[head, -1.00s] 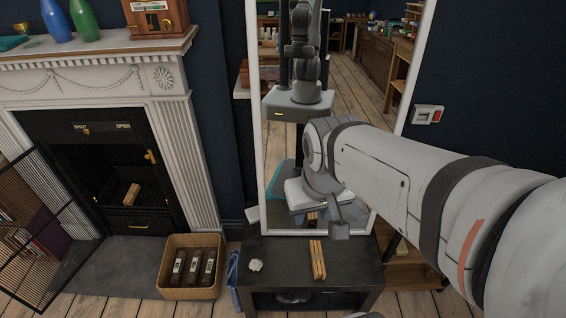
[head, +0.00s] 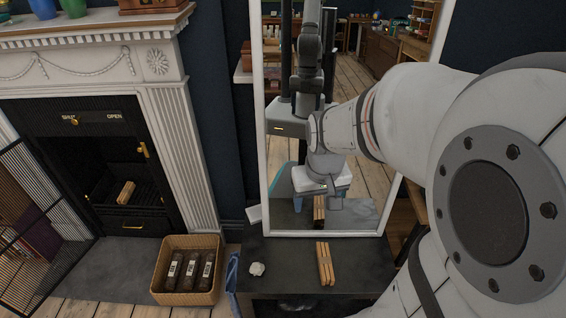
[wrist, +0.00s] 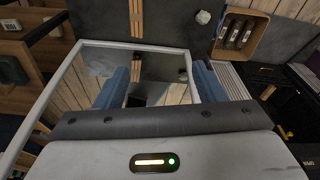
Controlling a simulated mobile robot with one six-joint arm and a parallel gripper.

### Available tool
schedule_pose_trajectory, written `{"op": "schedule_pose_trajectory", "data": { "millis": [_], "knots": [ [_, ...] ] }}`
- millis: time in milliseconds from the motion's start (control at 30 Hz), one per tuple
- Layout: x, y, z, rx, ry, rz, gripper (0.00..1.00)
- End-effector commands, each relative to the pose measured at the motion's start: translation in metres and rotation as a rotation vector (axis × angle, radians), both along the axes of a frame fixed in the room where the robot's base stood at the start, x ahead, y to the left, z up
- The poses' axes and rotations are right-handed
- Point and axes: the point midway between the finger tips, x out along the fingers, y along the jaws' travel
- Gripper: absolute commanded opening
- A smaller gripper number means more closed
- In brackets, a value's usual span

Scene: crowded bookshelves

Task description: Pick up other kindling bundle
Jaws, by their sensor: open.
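One kindling bundle (head: 324,264), pale sticks side by side, lies on the low black table (head: 385,262) in front of the mirror. It also shows at the top of the wrist view (wrist: 135,18). Another bundle (head: 126,192) lies inside the open fireplace at left. My gripper (wrist: 160,73) is open and empty, its two blue fingers well apart. It is above and behind the table bundle near the mirror, not touching the bundle. In the head view, my arm and the mirror's reflection make its fingers hard to make out.
The tall mirror (head: 258,120) stands behind the table and reflects my arm. A white lump (head: 257,269) sits left of the bundle. The fireplace's mesh door (head: 40,215) hangs open.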

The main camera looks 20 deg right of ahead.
Motion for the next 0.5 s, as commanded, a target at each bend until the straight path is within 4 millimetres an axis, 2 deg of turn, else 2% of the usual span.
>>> {"op": "schedule_pose_trajectory", "data": {
  "millis": [33, 200, 300, 400, 500],
  "knots": [
    [0.012, -0.010, -0.053, 0.002, 0.024, -0.018, 0.64],
    [0.045, -0.041, -0.160, 0.008, 0.073, -0.068, 0.64],
    [0.058, -0.058, -0.220, 0.014, 0.100, -0.094, 0.64],
    [0.066, -0.073, -0.268, 0.018, 0.118, -0.114, 0.64],
    [0.071, -0.084, -0.302, 0.022, 0.132, -0.129, 0.64]
  ]
}}
